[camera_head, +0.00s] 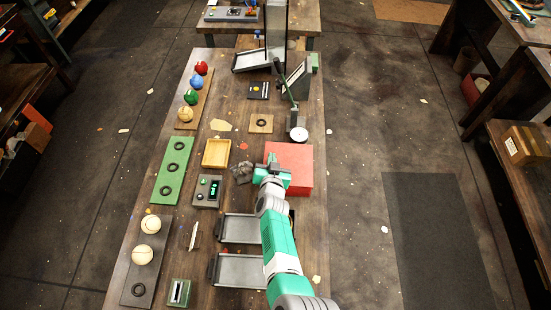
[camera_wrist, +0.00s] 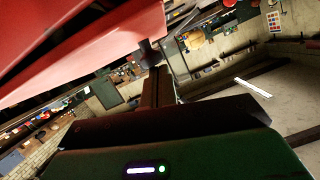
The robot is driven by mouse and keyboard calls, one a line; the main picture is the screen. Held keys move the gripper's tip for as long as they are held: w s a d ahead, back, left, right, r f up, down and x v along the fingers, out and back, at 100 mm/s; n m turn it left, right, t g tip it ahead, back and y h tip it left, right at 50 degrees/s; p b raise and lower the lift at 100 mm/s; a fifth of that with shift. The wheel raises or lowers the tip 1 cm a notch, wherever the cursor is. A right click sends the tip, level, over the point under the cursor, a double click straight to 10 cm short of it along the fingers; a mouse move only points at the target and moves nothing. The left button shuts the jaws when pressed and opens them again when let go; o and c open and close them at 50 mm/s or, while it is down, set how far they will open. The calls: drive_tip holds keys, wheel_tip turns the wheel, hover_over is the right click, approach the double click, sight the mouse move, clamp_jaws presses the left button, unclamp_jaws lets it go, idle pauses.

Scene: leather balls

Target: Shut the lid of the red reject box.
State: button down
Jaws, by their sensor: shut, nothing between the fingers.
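The red reject box (camera_head: 291,165) stands on the right side of the long table in the head view. Its broad red top looks closed or nearly closed from above. In the wrist view its red surface (camera_wrist: 90,45) fills the upper left, with a dark slanting line between two red parts. I cannot tell whether that line is a gap under the lid. My gripper (camera_wrist: 151,50) is shut and empty, its dark tip close to the red edge; touching is unclear. In the head view my wrist lies at the box's left side and covers part of it, and the fingertips are hard to make out.
A yellow tray (camera_head: 216,153) and a dark device with a green display (camera_head: 207,191) lie left of the box. A lever stand with a round white plate (camera_head: 299,134) is just behind it. Two grey trays (camera_head: 238,270) lie nearer.

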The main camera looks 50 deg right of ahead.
drive_tip(key=shift+w+a+f, duration=0.1)
drive_tip(key=shift+f, duration=0.3)
drive_tip(key=shift+r, duration=0.1)
wheel_tip(320, 180, up, 6)
drive_tip(key=p, duration=0.4)
drive_tip(key=shift+w+f+p, duration=0.1)
drive_tip(key=shift+f+p, duration=0.1)
drive_tip(key=shift+p, duration=0.2)
drive_tip(key=f+p+v, duration=0.1)
drive_tip(key=p+v, duration=0.5)
drive_tip(key=v, duration=0.3)
drive_tip(key=shift+a+p, duration=0.3)
drive_tip(key=shift+a, duration=0.1)
drive_tip(key=shift+f, duration=0.1)
